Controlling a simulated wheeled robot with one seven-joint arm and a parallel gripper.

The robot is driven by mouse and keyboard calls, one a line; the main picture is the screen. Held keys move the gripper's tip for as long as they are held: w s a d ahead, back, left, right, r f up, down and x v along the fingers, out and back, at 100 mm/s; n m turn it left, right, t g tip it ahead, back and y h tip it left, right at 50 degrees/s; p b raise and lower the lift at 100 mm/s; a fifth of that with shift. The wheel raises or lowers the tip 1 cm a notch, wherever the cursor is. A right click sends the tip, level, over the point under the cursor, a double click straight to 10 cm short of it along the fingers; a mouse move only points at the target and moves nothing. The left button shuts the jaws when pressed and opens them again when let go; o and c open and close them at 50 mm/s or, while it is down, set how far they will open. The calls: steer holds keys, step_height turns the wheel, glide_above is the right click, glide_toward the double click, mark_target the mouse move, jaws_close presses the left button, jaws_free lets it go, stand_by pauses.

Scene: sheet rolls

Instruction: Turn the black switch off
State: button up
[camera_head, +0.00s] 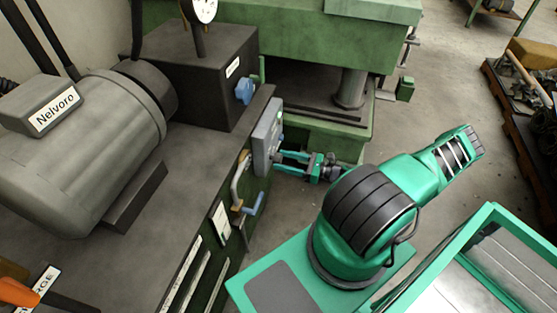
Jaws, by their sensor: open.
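A grey control box (267,135) is mounted on the edge of the dark machine, seen at a steep angle. Its face is turned to the right, and small details on it are too small to tell. I cannot make out the black switch for certain. My gripper (279,162) is open, with two green fingers spread one above the other. The fingertips point left at the lower part of the box face, very close to it. I cannot tell whether they touch it. No object shows between the fingers.
A grey motor labelled Nelvoro (85,150) sits on the machine top. A blue knob (244,90) is on the dark block (195,75). A blue-handled lever (254,204) hangs below the box. A green press (290,40) stands behind.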

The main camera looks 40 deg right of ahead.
steer(key=shift+x, duration=1.2)
steer(key=c, duration=1.1)
steer(key=shift+o, duration=0.2)
steer(key=shift+d, duration=0.1)
